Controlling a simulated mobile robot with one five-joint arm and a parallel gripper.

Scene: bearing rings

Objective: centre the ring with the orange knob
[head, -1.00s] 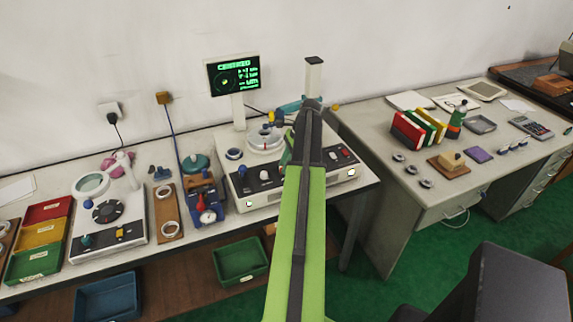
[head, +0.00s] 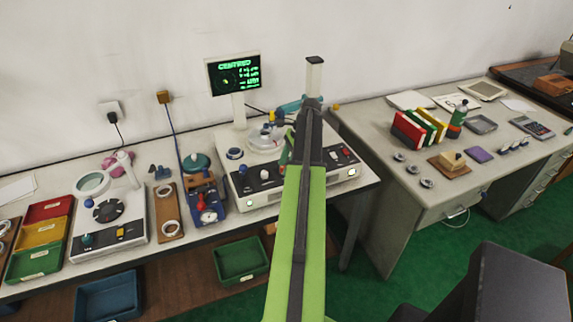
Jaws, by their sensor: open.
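The measuring instrument (head: 300,192) stands on the left bench. A pale round turntable (head: 264,146) is on its top, partly behind my arm. A ring seems to lie on it, too small to make out clearly. A small orange-yellow spot (head: 272,117) shows at its back; I cannot tell if it is the orange knob. The screen (head: 233,75) behind reads "CENTRED" in green above several lines, with a round plot. My gripper (head: 287,150) is open at the turntable's right side, mostly hidden by my arm. I cannot see it touching the ring.
A post (head: 314,77) rises behind my arm. A blue gauge stand (head: 206,200) and a wooden board with rings (head: 168,212) are to the left. The right desk (head: 390,175) holds coloured binders and loose rings.

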